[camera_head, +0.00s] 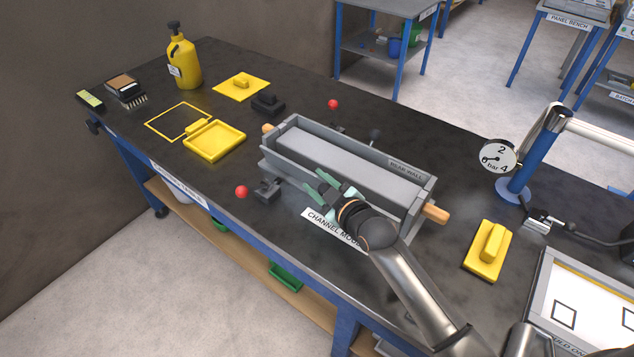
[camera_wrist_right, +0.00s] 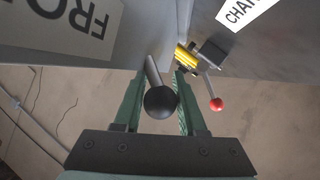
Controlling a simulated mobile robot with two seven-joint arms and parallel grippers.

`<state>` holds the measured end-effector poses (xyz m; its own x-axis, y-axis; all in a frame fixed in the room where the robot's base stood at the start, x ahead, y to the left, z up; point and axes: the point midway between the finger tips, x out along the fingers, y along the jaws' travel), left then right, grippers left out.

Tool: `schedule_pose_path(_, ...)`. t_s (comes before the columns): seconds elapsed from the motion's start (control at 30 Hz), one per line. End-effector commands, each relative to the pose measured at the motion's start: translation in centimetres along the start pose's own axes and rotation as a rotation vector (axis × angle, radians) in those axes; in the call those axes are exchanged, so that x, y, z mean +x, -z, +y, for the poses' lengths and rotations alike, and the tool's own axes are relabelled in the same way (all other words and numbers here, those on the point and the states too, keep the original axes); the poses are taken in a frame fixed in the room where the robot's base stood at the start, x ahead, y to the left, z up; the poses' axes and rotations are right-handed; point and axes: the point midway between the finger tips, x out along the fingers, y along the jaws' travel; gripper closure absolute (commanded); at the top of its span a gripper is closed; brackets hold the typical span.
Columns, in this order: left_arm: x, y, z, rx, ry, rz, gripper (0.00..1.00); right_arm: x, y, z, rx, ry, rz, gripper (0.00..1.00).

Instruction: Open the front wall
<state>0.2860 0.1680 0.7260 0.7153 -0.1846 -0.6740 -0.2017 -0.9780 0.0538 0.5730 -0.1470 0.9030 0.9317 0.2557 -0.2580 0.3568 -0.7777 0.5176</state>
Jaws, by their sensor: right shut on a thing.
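The channel mould is a grey trough on the dark bench. Its front wall (camera_head: 285,171) runs along the near side and looks upright, partly hidden by my right arm. The wall's lettering "FRO" shows on its grey face (camera_wrist_right: 85,20) in the right wrist view. My right gripper (camera_head: 323,187) is at the middle of this wall. Its green fingers (camera_wrist_right: 157,95) are shut on the black ball knob (camera_wrist_right: 160,102), which sits on a short rod from the wall. The rear wall (camera_head: 405,168) stands at the far side. My left gripper is not in view.
A clamp with a red ball (camera_head: 242,192) stands left of my gripper; its red ball also shows in the right wrist view (camera_wrist_right: 216,104). Another red ball (camera_head: 333,104) is behind the mould. Orange handles (camera_head: 436,213) stick out at the mould's ends. A yellow float (camera_head: 488,250) lies right.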

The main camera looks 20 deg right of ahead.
Motion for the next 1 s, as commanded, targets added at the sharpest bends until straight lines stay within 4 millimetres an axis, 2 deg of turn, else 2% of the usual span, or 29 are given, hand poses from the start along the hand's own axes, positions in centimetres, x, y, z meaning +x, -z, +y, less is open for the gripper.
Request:
schedule_pose_path(0.03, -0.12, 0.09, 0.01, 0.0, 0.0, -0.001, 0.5, -0.07, -0.73, -1.24, -0.005, 0.017, -0.014, 1.0)
schedule_pose_path(0.47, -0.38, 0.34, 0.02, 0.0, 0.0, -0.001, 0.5, -0.06, -0.98, -1.87, -0.004, 0.016, -0.012, 1.0)
schedule_pose_path(0.5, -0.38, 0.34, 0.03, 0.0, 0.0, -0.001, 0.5, -0.06, -0.98, -1.85, -0.004, 0.016, -0.012, 0.52)
schedule_pose_path(0.7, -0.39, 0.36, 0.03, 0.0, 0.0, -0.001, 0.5, -0.04, -0.78, -1.47, -0.009, 0.008, -0.007, 0.31)
schedule_pose_path(1.0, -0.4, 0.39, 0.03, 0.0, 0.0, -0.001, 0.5, -0.03, -0.55, -1.18, -0.012, 0.002, -0.002, 0.31)
